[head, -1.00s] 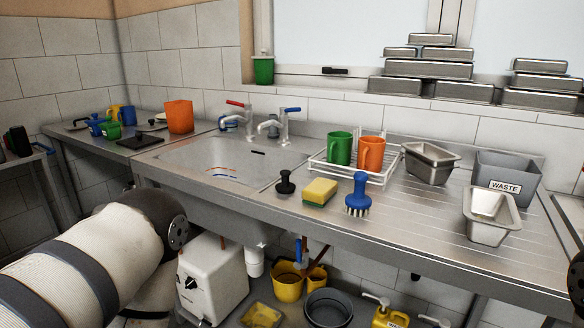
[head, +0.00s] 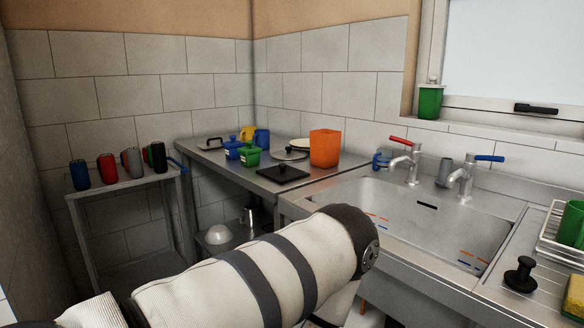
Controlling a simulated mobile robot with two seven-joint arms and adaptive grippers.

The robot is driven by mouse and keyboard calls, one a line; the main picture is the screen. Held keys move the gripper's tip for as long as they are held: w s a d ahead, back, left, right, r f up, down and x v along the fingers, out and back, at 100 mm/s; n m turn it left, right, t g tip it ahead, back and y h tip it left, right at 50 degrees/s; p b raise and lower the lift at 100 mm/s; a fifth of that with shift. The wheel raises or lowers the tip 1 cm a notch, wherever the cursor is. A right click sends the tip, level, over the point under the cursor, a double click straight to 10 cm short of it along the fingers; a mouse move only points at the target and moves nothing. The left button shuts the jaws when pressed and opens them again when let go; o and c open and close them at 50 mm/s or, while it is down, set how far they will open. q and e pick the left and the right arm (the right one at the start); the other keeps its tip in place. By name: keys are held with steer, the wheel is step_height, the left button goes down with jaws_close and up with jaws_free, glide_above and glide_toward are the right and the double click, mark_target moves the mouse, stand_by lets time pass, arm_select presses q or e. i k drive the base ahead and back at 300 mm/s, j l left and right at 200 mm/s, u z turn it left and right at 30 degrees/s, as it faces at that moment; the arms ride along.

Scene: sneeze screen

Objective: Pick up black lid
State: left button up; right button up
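The black lid (head: 282,173) is a flat square with a small knob on top. It lies on the metal counter (head: 232,172) left of the sink, near the front edge. A green pot (head: 250,156) stands just behind it and an orange container (head: 324,148) to its right. One of my arms, white with dark bands, crosses the lower middle of the head view, below and in front of the lid. Neither gripper shows in the head view.
The sink (head: 400,211) with red and blue taps is to the right. A round lid (head: 289,154), a blue pot (head: 233,148) and cups crowd the counter behind the black lid. A side table (head: 125,185) at the left holds several coloured mugs.

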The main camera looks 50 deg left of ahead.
mark_target(282, 174)
steer(key=i+j+z, duration=0.1)
steer(key=j+z, duration=0.15)
steer(key=j, duration=0.55)
steer(key=j+z, duration=0.3)
steer(key=j, duration=0.45)
